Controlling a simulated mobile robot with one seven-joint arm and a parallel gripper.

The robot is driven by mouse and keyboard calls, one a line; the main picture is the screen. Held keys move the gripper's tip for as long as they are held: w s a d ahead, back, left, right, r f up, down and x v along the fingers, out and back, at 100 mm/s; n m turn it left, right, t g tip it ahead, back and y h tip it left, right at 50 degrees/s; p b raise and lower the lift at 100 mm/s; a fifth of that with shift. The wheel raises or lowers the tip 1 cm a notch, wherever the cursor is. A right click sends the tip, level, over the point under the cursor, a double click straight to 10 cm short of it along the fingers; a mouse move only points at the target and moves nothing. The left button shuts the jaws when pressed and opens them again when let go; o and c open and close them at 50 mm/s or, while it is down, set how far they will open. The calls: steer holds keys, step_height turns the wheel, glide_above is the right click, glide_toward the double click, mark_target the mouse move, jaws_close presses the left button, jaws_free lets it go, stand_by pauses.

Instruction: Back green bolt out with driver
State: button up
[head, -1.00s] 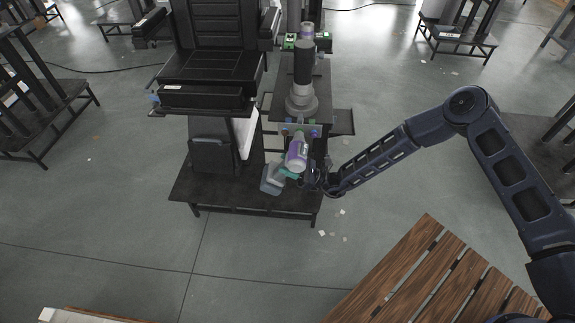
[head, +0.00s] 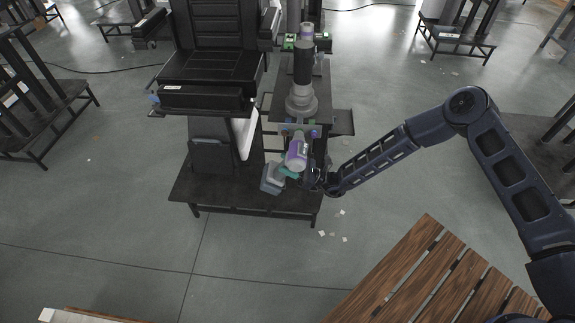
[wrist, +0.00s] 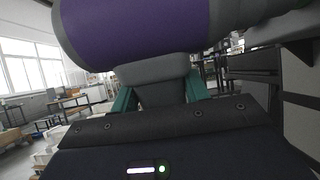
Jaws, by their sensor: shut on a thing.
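The driver (head: 297,154) has a purple and grey body and a grey-blue foot at its lower end. My gripper (head: 291,173), with teal fingers, is shut on the driver's handle in front of the lift column (head: 301,85). In the wrist view the driver's purple body (wrist: 150,30) fills the top, and the teal fingers of my gripper (wrist: 160,92) stand on both sides of its grey handle. The driver's nose points at the front of the column's base, where small coloured bolt heads sit in a row. The green bolt cannot be made out behind the driver.
A dark seat-like unit (head: 210,65) stands left of the column on a dark low platform (head: 250,197). A slatted wooden table (head: 440,280) is at the lower right. Open grey floor (head: 120,210) lies to the left and front.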

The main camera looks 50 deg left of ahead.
steer(key=shift+w+a+r, duration=0.15)
steer(key=shift+w+a, duration=0.2)
stand_by(1.2)
steer(key=shift+d+r, duration=0.1)
steer(key=shift+d, duration=0.1)
stand_by(1.6)
steer(key=shift+s+d, duration=0.1)
steer(key=shift+s, duration=0.05)
stand_by(0.4)
steer(key=shift+s+d, duration=0.75)
steer(key=shift+s, duration=0.1)
steer(key=shift+s+d, duration=1.15)
steer(key=shift+s, duration=0.1)
steer(key=shift+d, duration=0.1)
steer(key=shift+s+d, duration=1.35)
steer(key=shift+s, duration=0.1)
